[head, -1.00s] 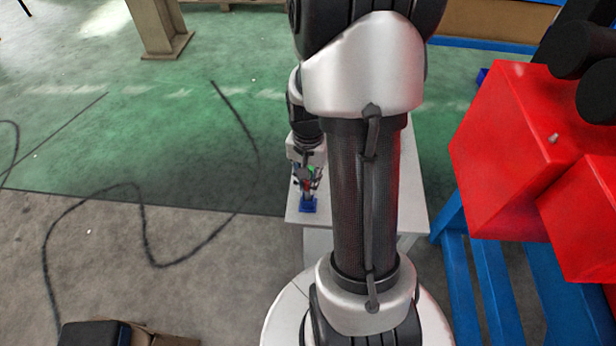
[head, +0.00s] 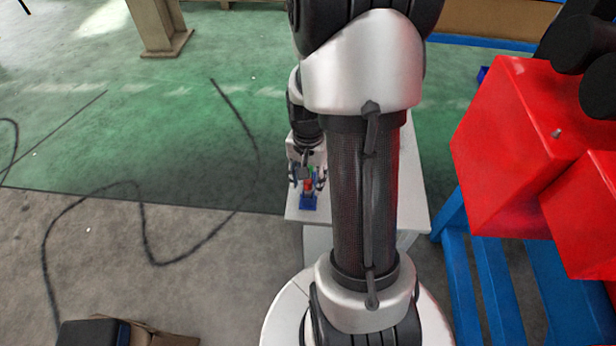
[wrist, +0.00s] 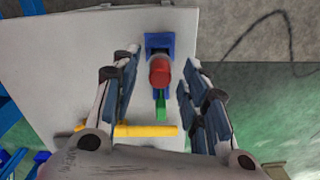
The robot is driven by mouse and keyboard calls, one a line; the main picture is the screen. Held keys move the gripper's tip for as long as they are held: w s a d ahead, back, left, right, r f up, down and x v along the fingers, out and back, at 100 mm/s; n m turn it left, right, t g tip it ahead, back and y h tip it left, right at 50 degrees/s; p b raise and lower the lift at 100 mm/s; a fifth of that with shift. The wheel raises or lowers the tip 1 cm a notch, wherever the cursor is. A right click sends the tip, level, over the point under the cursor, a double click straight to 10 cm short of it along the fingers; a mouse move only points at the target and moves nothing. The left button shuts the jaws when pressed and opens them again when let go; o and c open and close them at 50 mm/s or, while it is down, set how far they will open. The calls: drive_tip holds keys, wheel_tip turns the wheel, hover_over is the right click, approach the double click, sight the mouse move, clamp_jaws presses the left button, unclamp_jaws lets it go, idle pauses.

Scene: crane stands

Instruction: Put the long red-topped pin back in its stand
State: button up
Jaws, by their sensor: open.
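The red-topped pin (wrist: 159,72) shows in the wrist view from above its red end, between my fingers and apart from both. Its lower part is over the blue stand (wrist: 158,42) and looks upright in it, though the red top hides part of the join. In the head view the red top (head: 308,185) shows just above the blue stand (head: 308,202). My gripper (wrist: 159,64) is open, one finger on each side of the pin; it is small in the head view (head: 308,182).
The white table (wrist: 60,60) carries the stand near its edge. A green piece (wrist: 160,108) and a yellow bar (wrist: 150,131) lie nearer my palm in the wrist view. Red boxes (head: 510,150) on a blue frame (head: 478,270) stand to the right. Free table top lies left of the gripper in the wrist view.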

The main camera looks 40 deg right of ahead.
drive_tip(key=shift+r+p, duration=2.2)
drive_tip(key=shift+r, duration=0.35)
wheel_tip(320, 180, up, 12)
